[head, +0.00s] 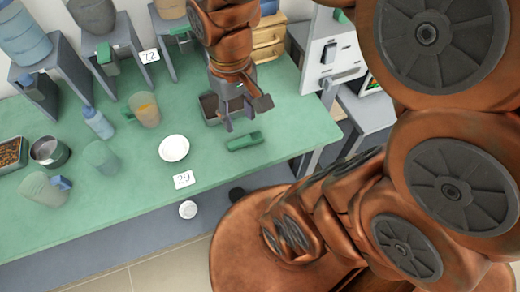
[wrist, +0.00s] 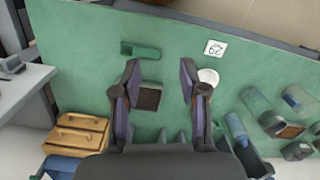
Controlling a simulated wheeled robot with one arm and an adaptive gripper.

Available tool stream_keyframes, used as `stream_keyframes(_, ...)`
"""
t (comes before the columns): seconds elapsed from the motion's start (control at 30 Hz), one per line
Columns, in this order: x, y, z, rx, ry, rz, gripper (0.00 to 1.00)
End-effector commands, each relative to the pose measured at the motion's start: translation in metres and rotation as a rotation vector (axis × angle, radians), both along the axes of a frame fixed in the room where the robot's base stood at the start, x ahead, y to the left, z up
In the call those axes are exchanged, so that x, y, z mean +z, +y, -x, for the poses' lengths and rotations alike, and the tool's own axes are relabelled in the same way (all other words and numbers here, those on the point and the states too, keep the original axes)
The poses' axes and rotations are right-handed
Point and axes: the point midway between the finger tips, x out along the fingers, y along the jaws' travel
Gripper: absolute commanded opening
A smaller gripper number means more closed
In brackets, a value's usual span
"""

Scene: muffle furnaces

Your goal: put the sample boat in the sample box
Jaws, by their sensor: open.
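A small green boat-like holder (head: 243,141), which I take for the sample boat, lies on the green table near its front right edge. It also shows in the wrist view (wrist: 140,50), just beyond the left fingertip. A dark grey box with a brown inside (head: 209,107), likely the sample box, stands behind it, partly hidden by my gripper in the head view. In the wrist view the box (wrist: 148,97) shows between the fingers, close to the left one. My gripper (head: 246,113) is open and empty above the table, pointing down; its fingers spread wide in the wrist view (wrist: 159,65).
A white dish (head: 174,148) and a card marked 29 (head: 184,179) lie left of the green holder. A beaker (head: 144,109), a bottle (head: 98,123) and other containers stand further left. Wooden drawers (head: 268,40) and a white machine (head: 332,48) stand behind. Table around the holder is clear.

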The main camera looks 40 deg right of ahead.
Motion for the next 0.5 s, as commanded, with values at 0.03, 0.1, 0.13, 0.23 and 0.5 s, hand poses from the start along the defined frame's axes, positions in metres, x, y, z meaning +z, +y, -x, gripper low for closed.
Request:
stream_keyframes(0.03, -0.004, 0.003, 0.017, 0.004, 0.011, 0.005, 0.43)
stream_keyframes(0.1, -0.012, 0.006, 0.038, 0.004, 0.035, 0.010, 0.43)
stream_keyframes(0.13, -0.014, 0.007, 0.046, 0.006, 0.042, 0.011, 0.43)
stream_keyframes(0.23, -0.021, 0.009, 0.066, 0.007, 0.062, 0.016, 0.43)
stream_keyframes(0.5, -0.028, 0.010, 0.086, 0.004, 0.082, 0.022, 0.43)
